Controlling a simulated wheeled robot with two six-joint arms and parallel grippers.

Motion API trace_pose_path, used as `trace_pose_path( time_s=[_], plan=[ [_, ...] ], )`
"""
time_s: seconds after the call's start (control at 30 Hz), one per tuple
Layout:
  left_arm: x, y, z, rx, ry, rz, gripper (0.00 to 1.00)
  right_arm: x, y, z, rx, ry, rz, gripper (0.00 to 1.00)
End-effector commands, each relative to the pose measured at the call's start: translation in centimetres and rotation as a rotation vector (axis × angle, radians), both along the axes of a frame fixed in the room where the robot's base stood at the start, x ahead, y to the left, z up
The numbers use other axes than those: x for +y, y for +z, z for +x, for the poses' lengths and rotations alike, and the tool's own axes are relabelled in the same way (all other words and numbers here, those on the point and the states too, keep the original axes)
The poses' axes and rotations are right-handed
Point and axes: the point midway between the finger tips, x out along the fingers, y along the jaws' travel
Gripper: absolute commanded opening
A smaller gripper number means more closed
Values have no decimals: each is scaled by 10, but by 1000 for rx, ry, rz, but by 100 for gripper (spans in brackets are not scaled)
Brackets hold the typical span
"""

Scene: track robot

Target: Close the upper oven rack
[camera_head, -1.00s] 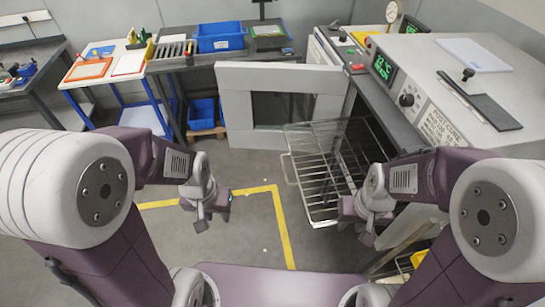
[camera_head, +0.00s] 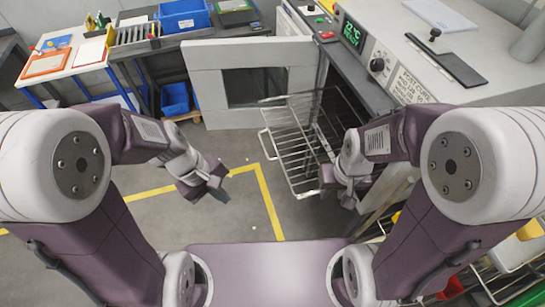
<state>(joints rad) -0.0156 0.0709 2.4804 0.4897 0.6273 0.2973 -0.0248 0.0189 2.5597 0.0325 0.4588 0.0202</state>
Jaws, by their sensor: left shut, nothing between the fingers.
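A wire oven rack (camera_head: 285,150) sticks out of the oven's opening over the floor, in the middle of the view. A second level of wire can be made out close beneath it, but the two are hard to separate. The oven (camera_head: 400,55) stands at the right, its grey door (camera_head: 212,90) with a window swung wide open. My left gripper (camera_head: 214,187) is shut and empty, left of the rack and apart from it. My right gripper (camera_head: 347,198) is by the rack's near right side; its fingers are too small to read and contact cannot be told.
A bench with a blue crate (camera_head: 184,15) and a table with trays (camera_head: 45,63) stand behind. Another rack (camera_head: 500,280) with items is at the lower right. Floor with yellow tape (camera_head: 268,200) is clear left of the rack.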

Motion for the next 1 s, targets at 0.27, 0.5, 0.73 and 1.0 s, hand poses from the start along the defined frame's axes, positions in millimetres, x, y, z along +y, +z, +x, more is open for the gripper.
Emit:
trace_pose_path(
  time_s=[0.27, 0.5, 0.73, 1.0],
  plan=[
    [-60, -36, 102, 364, 931, -549, 0, 0, -39, 0, 1, 0, 0, 32],
    [-44, -64, 106, 413, 1020, -551, 0, 0, -44, 0, 0, 0, 0, 32],
    [-61, -82, 109, 416, 1015, -548, 0, 0, -48, 0, 0, 0, 0, 32],
    [-102, -124, 119, 416, 1013, -545, 0, 0, -54, 0, 0, 0, 0, 32]
  ],
)
